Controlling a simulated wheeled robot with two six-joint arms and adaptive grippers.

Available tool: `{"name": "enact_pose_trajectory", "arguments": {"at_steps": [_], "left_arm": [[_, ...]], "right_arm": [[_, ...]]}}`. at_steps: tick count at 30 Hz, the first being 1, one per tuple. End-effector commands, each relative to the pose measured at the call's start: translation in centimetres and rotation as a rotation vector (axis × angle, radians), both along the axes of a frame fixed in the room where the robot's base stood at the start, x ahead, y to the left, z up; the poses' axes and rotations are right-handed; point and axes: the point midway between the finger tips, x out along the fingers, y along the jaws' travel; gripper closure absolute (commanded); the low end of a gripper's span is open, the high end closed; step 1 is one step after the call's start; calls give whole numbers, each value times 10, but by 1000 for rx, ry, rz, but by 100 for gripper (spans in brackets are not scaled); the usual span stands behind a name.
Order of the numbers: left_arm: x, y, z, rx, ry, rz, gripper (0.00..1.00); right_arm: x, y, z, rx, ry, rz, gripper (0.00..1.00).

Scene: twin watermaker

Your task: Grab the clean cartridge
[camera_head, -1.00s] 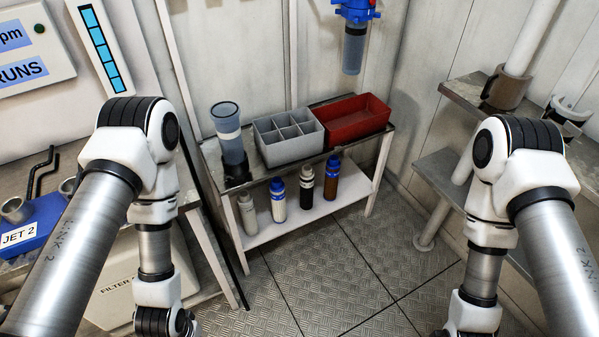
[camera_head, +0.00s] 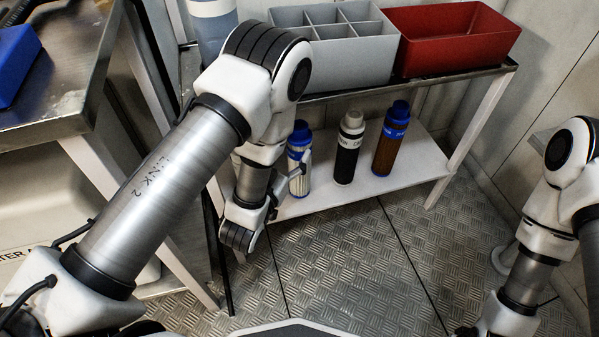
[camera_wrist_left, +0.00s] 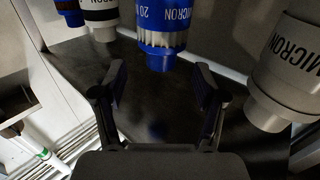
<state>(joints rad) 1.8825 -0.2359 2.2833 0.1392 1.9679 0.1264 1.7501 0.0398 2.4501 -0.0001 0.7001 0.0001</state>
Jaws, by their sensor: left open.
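A cartridge (camera_head: 299,180) with a blue cap and white pleated body stands upright on the lower white shelf. It looks clean. In the left wrist view the same cartridge (camera_wrist_left: 163,30) appears upside down, with "MICRON" on its blue band. My left gripper (camera_head: 291,177) is close to it, partly hidden by my own wrist. In the left wrist view my left gripper (camera_wrist_left: 160,76) is open and empty, its fingers apart, with the cartridge just ahead, roughly between them. I cannot tell whether they touch. My right gripper is out of view.
A black cartridge (camera_head: 347,160) and a brown one (camera_head: 388,150) stand to the right. A grey cartridge (camera_wrist_left: 285,65) is close by in the wrist view. A grey divided tray (camera_head: 350,65) and a red bin (camera_head: 450,45) sit on the upper shelf.

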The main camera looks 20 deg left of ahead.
Motion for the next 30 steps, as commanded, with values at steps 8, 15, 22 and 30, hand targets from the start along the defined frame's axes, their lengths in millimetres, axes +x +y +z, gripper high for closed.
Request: {"name": "enact_pose_trajectory", "arguments": {"at_steps": [8,15,22,30], "left_arm": [[41,-2,3,-1,-7,1,29],[73,-4,7,-1,-1,0,29],[72,-4,8,0,1,0,46],[72,-4,8,0,0,0,100]], "right_arm": [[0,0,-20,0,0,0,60],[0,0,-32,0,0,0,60],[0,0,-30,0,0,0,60],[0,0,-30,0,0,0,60]]}}
